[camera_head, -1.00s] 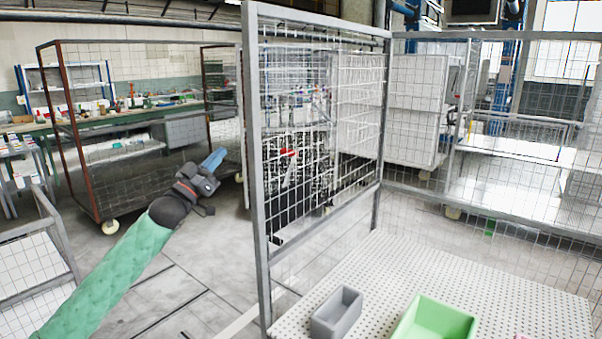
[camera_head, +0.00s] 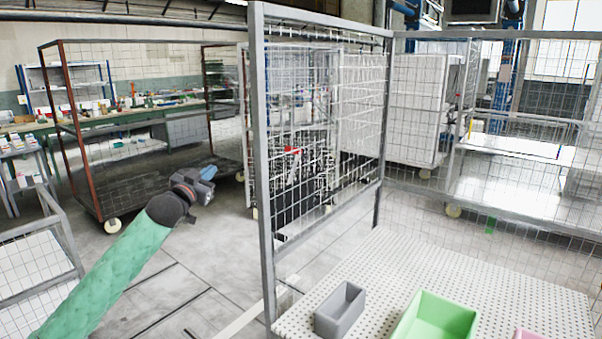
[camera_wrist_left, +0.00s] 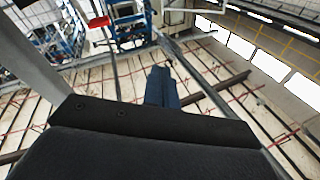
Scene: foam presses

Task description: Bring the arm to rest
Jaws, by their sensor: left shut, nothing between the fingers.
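My left arm, in a green sleeve, comes in from the lower left in the head view. My left gripper (camera_head: 207,176) is at its end, held out over the open floor to the left of the mesh partition. Its blue fingers (camera_wrist_left: 162,88) show close together in the left wrist view, shut and empty. The gripper is apart from the mesh and touches nothing that I can see. My right gripper does not show.
A mesh partition (camera_head: 263,150) stands just right of my left gripper. Beyond it a perforated table (camera_head: 400,262) holds a grey bin (camera_head: 340,309) and a green bin (camera_head: 436,318). A brown-framed mesh cart (camera_head: 75,135) stands behind the arm. The floor (camera_head: 190,255) around it is clear.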

